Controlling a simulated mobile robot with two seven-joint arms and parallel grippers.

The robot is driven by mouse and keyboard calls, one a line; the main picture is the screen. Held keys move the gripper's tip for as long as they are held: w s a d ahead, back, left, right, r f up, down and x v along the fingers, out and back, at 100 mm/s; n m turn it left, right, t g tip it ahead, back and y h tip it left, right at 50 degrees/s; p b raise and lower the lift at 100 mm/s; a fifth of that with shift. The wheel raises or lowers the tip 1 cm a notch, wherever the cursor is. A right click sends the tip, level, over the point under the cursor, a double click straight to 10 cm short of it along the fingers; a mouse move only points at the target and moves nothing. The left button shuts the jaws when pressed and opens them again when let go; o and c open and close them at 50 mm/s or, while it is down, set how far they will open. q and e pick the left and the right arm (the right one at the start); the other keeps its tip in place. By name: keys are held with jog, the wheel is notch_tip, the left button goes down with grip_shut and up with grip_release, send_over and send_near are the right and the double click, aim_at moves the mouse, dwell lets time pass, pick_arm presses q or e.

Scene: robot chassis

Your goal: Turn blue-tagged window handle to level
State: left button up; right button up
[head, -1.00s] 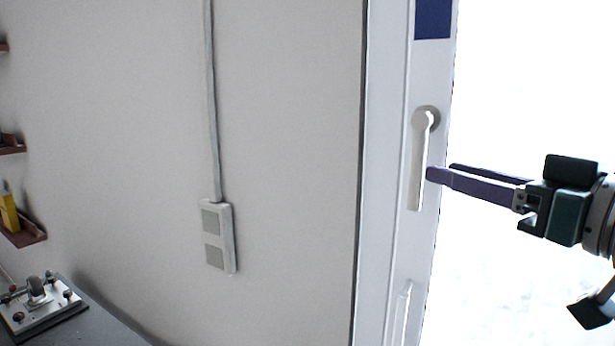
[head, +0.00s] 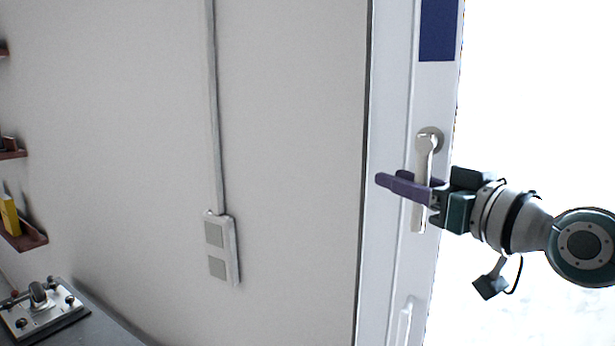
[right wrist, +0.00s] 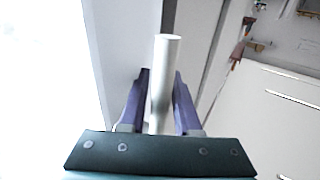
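The window handle (head: 422,160) is pale metal and hangs straight down from its round base on the white window frame. A blue tag (head: 437,30) is on the frame above it. My right gripper (head: 392,184) has its purple fingers on either side of the handle's lever, around its middle. In the right wrist view the lever (right wrist: 165,75) stands between the two fingers (right wrist: 160,100), with a gap visible at least on the left side; contact is not clear. The gripper looks open. My left gripper is not in view.
A second, lower pale handle (head: 405,322) is on the frame below. A wall socket box (head: 222,250) with a conduit is on the wall to the left. A bench (head: 95,325) with a metal fixture (head: 40,308) is at lower left. The wall between is clear.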

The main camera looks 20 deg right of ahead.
grip_shut()
dwell(1.2)
